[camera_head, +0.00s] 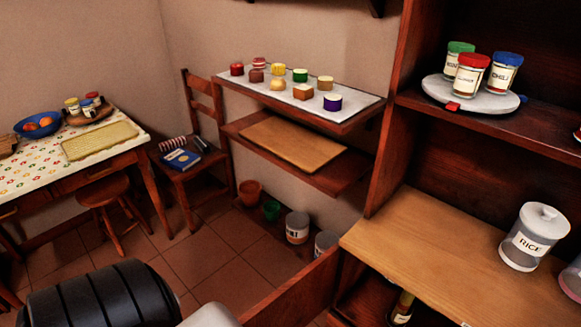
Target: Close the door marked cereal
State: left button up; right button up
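No label reading cereal shows in the head view. A dark wood panel (295,292) stands out from the lower front of the shelf unit at the bottom centre, like a cabinet door standing open. Its lower part is cut off by the frame, and no marking on it is visible. The cabinet space (368,297) beside it is open, with a bottle (402,307) inside. A black ribbed part and a pale rounded part, apparently of my own arm, fill the bottom left. Neither gripper's fingertips are in view.
The wooden counter (420,250) holds a rice jar (538,235). Spice jars stand on a round tray (435,90) above. A wall shelf (340,118), a chair (185,170), a stool (108,190) and a table (40,170) stand behind. Tiled floor (200,250) is free left of the panel.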

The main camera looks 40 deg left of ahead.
aim_at(297, 303)
jog(key=j+z, duration=0.15)
jog(key=j, duration=0.3)
jog(key=k+j+z, duration=0.15)
jog(key=j, duration=0.3)
jog(key=j+z, duration=0.15)
jog(key=j, duration=0.3)
jog(key=k+j+z, duration=0.15)
jog(key=j, duration=0.25)
jog(key=k+j+z, duration=0.15)
jog(key=j, duration=0.25)
jog(key=k+j+z, duration=0.15)
jog(key=j, duration=0.25)
